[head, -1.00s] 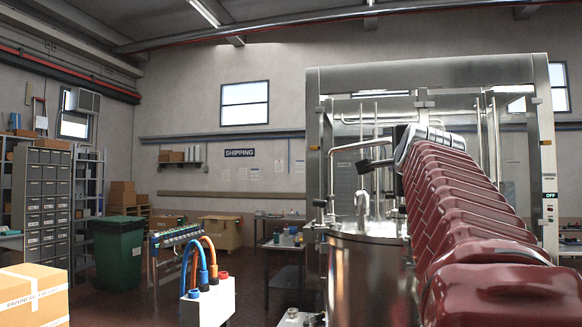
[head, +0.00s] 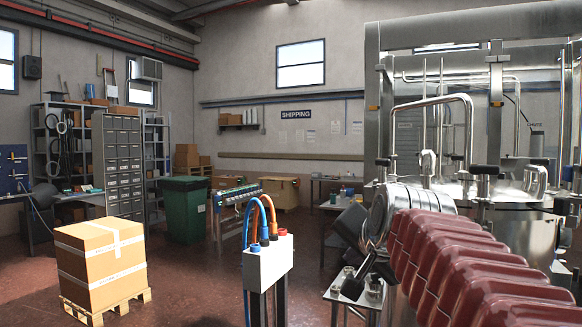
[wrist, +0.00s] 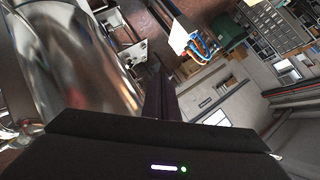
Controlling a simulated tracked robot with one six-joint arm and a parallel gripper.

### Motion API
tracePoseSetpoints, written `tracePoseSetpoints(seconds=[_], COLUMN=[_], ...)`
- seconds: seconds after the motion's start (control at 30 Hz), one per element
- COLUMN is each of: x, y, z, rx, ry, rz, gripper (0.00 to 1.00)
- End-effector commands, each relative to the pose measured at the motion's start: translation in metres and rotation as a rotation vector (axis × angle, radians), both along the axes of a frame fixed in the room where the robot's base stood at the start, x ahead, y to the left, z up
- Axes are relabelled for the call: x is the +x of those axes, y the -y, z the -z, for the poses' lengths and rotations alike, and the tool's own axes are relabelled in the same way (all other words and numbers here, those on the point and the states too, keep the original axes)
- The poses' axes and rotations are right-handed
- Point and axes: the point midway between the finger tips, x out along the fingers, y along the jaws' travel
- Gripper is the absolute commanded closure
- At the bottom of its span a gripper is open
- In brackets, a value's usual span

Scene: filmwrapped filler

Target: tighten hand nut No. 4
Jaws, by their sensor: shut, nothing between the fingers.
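The steel filler (head: 425,35) stands at the right in the head view. Black hand nuts show around its lid, one (head: 487,170) right of centre and another (head: 384,162) at the left edge. I cannot read any numbers, so I cannot tell which is No. 4. My gripper (head: 352,287) is dark, low and left of the filler, apart from the nuts, shut and empty. In the wrist view my gripper (wrist: 160,92) points past a shiny steel cylinder (wrist: 75,60); no hand nut can be made out there. My red-sleeved arm hides much of the filler's lower front.
A small metal stand (head: 372,300) is close by my gripper. A white box with blue and orange hoses (head: 267,262) stands left of it. A carton on a pallet (head: 100,255) and a green bin (head: 185,210) are further left. Floor between them is clear.

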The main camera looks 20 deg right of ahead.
Motion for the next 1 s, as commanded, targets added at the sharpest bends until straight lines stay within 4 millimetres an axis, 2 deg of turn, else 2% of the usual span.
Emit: tracePoseSetpoints(seconds=[0.03,0.2,0.4,0.5,0.6,0.7,0.97,1.0], x=[-0.007,-0.041,-0.101,-0.129,-0.149,-0.159,-0.161,-0.160], y=[-0.026,-0.093,-0.155,-0.173,-0.184,-0.188,-0.189,-0.189], z=[0.025,0.107,0.201,0.238,0.262,0.274,0.276,0.276], rx=[-0.035,-0.175,-0.350,-0.426,-0.477,-0.503,-0.508,-0.508], ry=[-0.061,-0.261,-0.467,-0.544,-0.593,-0.617,-0.622,-0.622], rz=[-0.075,-0.330,-0.651,-0.789,-0.882,-0.927,-0.935,-0.935], gripper=[1.00,1.00,1.00,1.00,1.00,1.00,1.00,0.97])
